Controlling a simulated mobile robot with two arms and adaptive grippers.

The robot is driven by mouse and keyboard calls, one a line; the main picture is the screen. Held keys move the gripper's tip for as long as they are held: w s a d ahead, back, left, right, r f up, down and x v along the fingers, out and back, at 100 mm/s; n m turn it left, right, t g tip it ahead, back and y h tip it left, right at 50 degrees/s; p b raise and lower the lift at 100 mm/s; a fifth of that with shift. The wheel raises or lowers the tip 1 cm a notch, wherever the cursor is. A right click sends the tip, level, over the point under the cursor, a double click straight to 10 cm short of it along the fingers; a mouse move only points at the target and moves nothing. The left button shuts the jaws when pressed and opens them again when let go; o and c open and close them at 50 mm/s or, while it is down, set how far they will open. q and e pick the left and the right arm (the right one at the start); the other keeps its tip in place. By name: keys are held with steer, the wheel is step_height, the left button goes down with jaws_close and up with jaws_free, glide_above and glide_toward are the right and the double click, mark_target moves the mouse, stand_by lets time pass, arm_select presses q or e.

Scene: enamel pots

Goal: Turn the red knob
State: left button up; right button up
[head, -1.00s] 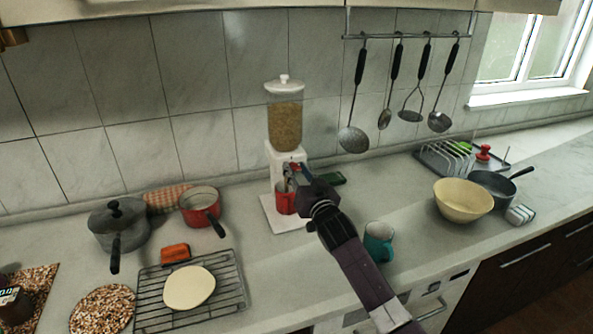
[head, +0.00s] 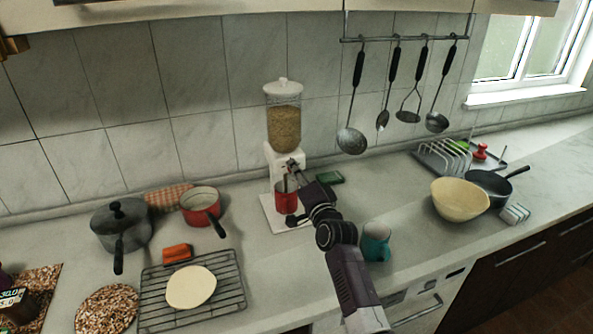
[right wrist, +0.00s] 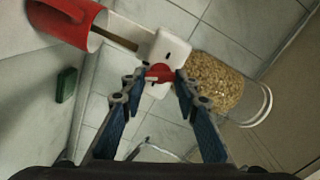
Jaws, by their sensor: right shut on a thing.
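The white dispenser (head: 284,160) stands against the tiled wall, with a clear canister (head: 284,128) of grain on top. It lies sideways in the right wrist view, where its red knob (right wrist: 160,73) shows on the white body. My right gripper (right wrist: 157,80) has its blue fingertips on either side of the knob and is shut on it. In the head view my right gripper (head: 293,168) reaches the dispenser's front and hides the knob. A red mug (head: 285,197) stands on the dispenser's base below; it also shows in the right wrist view (right wrist: 68,22). My left gripper is out of view.
A teal mug (head: 376,242) stands close to my right arm. A green block (head: 330,178) lies beside the dispenser. Pots (head: 122,225) and a wire rack (head: 232,290) are at left, a cream bowl (head: 460,200) at right. Utensils (head: 351,140) hang above.

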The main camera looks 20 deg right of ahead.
steer(key=m, duration=0.4)
steer(key=shift+f+p, duration=0.1)
steer(key=shift+p, duration=0.25)
stand_by(0.4)
steer(key=o, duration=1.1)
steer(key=shift+o, duration=0.2)
steer(key=s, duration=1.2)
steer(key=shift+d, duration=0.25)
steer(key=shift+c, duration=0.5)
